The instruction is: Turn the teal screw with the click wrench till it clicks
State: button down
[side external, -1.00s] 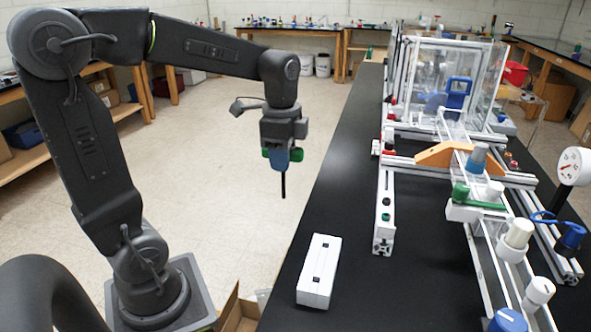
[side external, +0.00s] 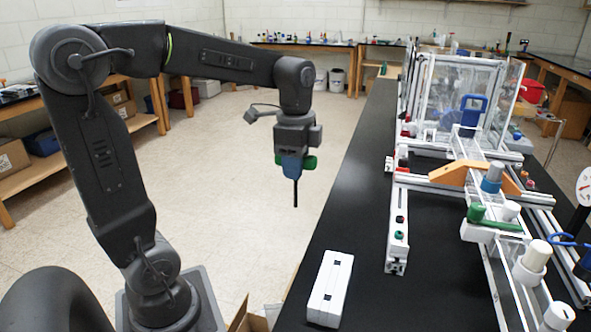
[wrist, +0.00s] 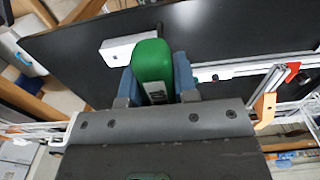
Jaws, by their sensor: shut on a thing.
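My gripper (side external: 293,166) is shut on the click wrench, which has a green handle (wrist: 153,62) and a thin black shaft (side external: 295,193) pointing straight down. The blue fingers flank the green handle in the wrist view. The wrench hangs in the air, left of the black bench in the side view, its tip touching nothing. A small green-teal screw head (side external: 398,235) sits near the front end of a white rail (side external: 397,250), to the right of the wrench and apart from it. A dark screw or hole sits just behind it.
A white block (side external: 329,287) with dark square holes lies on the black bench (side external: 345,215); it also shows in the wrist view (wrist: 118,50). Right of the rail stand an orange bracket (side external: 455,174), clear panels and a frame with several knobs. The bench between block and rail is bare.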

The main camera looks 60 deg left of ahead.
jog(key=shift+r, duration=2.5)
jog(key=shift+w, duration=0.1)
jog(key=shift+w+d, duration=0.1)
jog(key=shift+w, duration=0.3)
jog(key=w+d+f+n, duration=0.3)
jog(key=w+d, duration=0.2)
jog(key=w, duration=0.5)
jog(key=w+d+f+n, duration=0.3)
jog(key=w+d, duration=0.3)
jog(key=w, duration=0.3)
jog(key=shift+w, duration=0.35)
jog(key=shift+f, duration=2.85)
jog(key=shift+f, duration=0.65)
jog(key=shift+m, duration=0.8)
